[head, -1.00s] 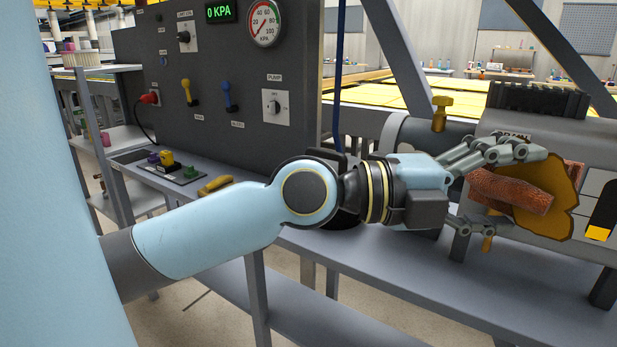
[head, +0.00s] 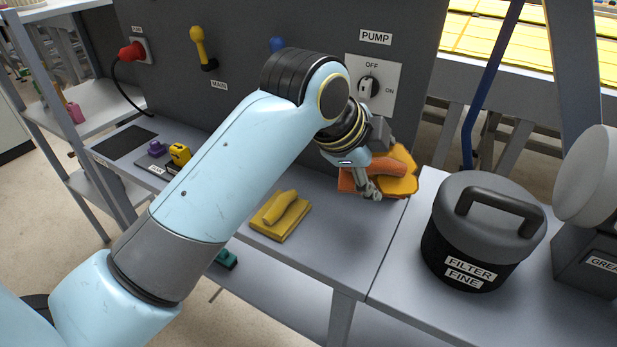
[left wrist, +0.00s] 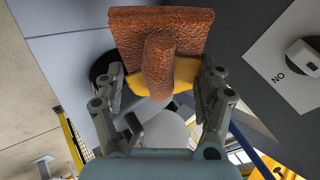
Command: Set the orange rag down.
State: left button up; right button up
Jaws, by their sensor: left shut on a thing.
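The orange rag (head: 362,180) is in my left gripper (head: 374,186), in front of the dark panel near the pump switch. It has a flat slab and a raised fold, with an amber-yellow piece (head: 400,178) against it. In the left wrist view the rag (left wrist: 160,30) looks reddish brown, its fold pointing between the fingers of my left gripper (left wrist: 160,84). The fingers close in on the fold from both sides. The rag is over the grey bench (head: 335,235); I cannot tell whether it touches the top. My right gripper is out of view.
A folded yellow rag (head: 280,215) lies on the bench to the left. A black filter canister (head: 470,245) stands to the right. The pump switch (head: 372,85) and a yellow lever (head: 200,45) are on the panel. Bare bench top lies between the yellow rag and the canister.

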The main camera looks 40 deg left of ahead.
aim_at(347, 183)
pick_arm(q)
jog(key=f+n+g+p, duration=0.1)
jog(key=n, duration=0.2)
jog(key=s+a+f+n+g+p, duration=0.1)
jog(key=n, duration=0.1)
jog(key=s+a+n+g+p, duration=0.1)
jog(key=n, duration=0.2)
jog(key=shift+a+f+n+g, duration=0.15)
jog(key=shift+f+n+g, duration=0.15)
jog(key=shift+f, duration=0.1)
jog(key=shift+s+a+f+n+p, duration=0.15)
jog(key=shift+s+n, duration=0.1)
jog(key=shift+n, duration=0.3)
jog(key=shift+s+f+n+p, duration=0.15)
jog(key=shift+s+n, duration=0.1)
jog(key=shift+n, duration=0.3)
notch_tip(347, 183, down, 6)
jog(key=shift+r, duration=0.15)
jog(key=shift+f, duration=0.35)
notch_tip(347, 183, down, 3)
jog(key=shift+f+b, duration=0.2)
jog(key=shift+b, duration=0.25)
jog(key=shift+f, duration=0.15)
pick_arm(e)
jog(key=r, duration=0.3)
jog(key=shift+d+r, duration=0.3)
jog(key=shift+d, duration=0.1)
